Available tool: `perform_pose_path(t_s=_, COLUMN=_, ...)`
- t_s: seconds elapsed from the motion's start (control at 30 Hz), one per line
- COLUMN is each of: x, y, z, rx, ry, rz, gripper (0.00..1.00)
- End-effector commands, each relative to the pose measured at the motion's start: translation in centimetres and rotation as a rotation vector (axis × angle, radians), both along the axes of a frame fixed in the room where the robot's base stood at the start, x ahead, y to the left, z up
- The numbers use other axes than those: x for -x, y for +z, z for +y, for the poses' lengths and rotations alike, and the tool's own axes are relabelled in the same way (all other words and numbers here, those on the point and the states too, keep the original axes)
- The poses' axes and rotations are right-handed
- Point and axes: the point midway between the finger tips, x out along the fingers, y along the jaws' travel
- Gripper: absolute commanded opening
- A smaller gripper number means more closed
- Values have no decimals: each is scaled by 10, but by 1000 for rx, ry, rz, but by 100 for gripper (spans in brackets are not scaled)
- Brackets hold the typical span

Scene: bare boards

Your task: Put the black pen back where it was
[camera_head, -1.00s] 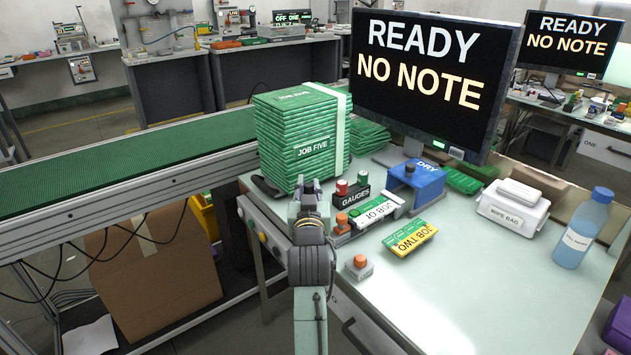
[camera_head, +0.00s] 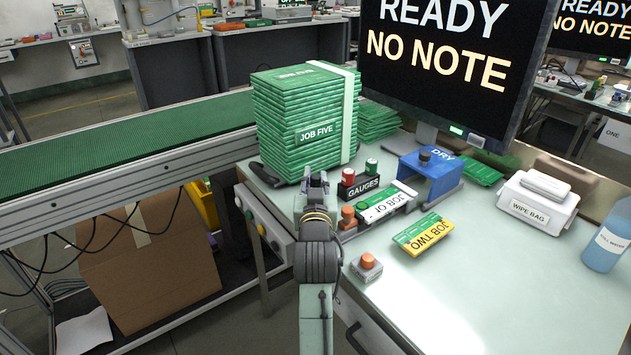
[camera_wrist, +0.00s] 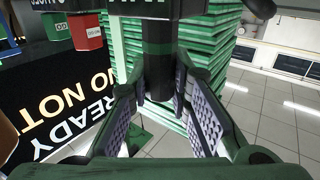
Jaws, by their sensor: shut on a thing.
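In the wrist view, a dark, upright cylindrical thing, which looks like the black pen (camera_wrist: 160,72), stands between the two finger pads of my gripper (camera_wrist: 163,92). My gripper is shut on it. In the head view, my gripper (camera_head: 316,181) is in front of the green JOB FIVE stack (camera_head: 297,115) and left of the black GAUGES block (camera_head: 362,188). I cannot make out the pen in the head view; my gripper and wrist cover that spot.
The blue DRY stand (camera_head: 428,180), a JOB TWO pack (camera_head: 424,234) and an orange-topped button box (camera_head: 367,267) are to the right. A large monitor (camera_head: 440,60) stands behind. The front right of the bench (camera_head: 480,300) is clear. A conveyor (camera_head: 120,150) runs at left.

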Motion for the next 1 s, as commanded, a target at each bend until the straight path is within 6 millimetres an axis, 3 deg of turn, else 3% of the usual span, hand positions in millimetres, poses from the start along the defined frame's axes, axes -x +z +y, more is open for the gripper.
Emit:
perform_pose_path(t_s=0.07, x=0, y=-4, z=0, rx=0, ry=0, rz=1, gripper=0)
perform_pose_path(t_s=0.1, x=0, y=-3, z=0, rx=0, ry=0, rz=1, gripper=20)
perform_pose_path(t_s=0.37, x=0, y=-3, z=0, rx=0, ry=0, rz=0, gripper=38)
perform_pose_path(t_s=1.0, x=-2, y=1, z=0, rx=0, ry=0, rz=1, gripper=38)
